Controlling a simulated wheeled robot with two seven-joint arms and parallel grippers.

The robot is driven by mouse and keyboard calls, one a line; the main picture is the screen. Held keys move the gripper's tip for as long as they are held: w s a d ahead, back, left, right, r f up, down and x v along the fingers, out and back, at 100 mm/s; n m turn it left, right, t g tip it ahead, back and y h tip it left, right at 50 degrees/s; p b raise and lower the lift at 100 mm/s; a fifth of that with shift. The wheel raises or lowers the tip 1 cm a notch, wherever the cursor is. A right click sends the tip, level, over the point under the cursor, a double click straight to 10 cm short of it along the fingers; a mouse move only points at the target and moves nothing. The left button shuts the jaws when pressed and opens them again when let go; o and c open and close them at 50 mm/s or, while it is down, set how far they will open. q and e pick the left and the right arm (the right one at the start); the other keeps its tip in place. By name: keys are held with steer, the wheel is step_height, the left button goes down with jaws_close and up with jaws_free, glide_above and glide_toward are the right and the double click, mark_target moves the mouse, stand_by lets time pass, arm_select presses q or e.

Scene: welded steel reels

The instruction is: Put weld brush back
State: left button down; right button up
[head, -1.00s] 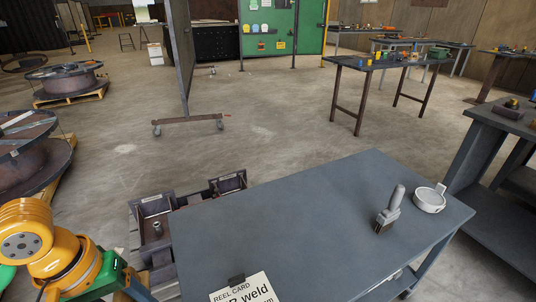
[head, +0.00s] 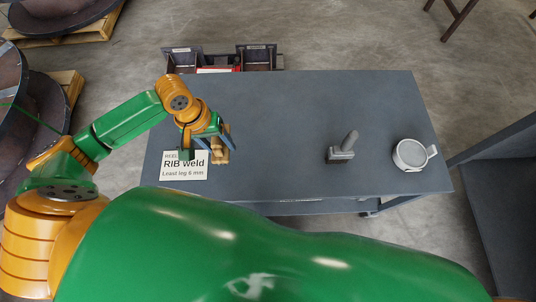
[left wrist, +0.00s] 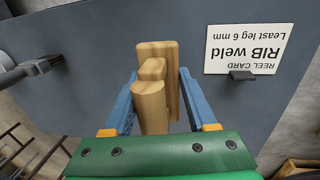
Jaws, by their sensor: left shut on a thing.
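The weld brush, a pale wooden piece (head: 220,153), is at the left gripper over the left part of the grey table; it also shows in the left wrist view (left wrist: 153,95). My left gripper (head: 212,142) is shut on it, one blue finger on each side. I see no bristles, and I cannot tell whether the brush touches the table. My right gripper is not in view.
The grey table (head: 285,120) is mostly clear in the middle. The RIB weld card (head: 184,167) lies beside the gripper. A white round cup (head: 411,154) stands at the right. Dark bins (head: 256,58) sit behind the table. A dark bench (head: 505,190) is at the right.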

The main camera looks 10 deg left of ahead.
arm_select(q)
steer(key=d+f, duration=0.2)
steer(key=d, duration=0.1)
steer(key=w+d+f+b, duration=0.1)
steer(key=d+f, duration=0.2)
steer(key=w+d+f, duration=0.1)
steer(key=d+f, duration=0.1)
steer(key=d, duration=0.1)
steer(key=shift+w+f, duration=0.25)
steer(key=shift+f, duration=0.05)
steer(key=shift+d+f+b, duration=0.15)
steer(key=shift+f+b, duration=0.3)
steer(key=shift+f, duration=1.3)
steer(key=shift+c, duration=1)
jaws_free()
step_height(320, 180, up, 12)
steer(key=a+p, duration=0.2)
steer(key=p, duration=0.1)
steer(key=shift+s, duration=0.25)
